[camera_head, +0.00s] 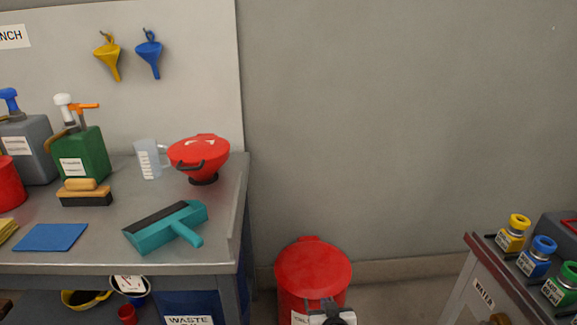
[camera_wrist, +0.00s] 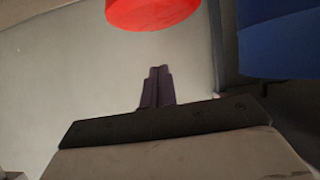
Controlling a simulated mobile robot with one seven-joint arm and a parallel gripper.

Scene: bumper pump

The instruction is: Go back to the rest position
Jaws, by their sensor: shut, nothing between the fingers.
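My gripper (camera_wrist: 158,86) shows in the wrist view with its two dark fingers together and nothing between them. In the head view a grey and black part of my arm's end (camera_head: 330,314) shows at the bottom edge, in front of the red lidded bin (camera_head: 313,268). The fingers cannot be made out there. In the wrist view a red rounded thing (camera_wrist: 152,12) is beyond the fingertips, apart from them, and a large blue thing (camera_wrist: 278,40) is at the upper right.
A cabinet (camera_head: 490,285) with several small bottles stands at right. The wall between is bare.

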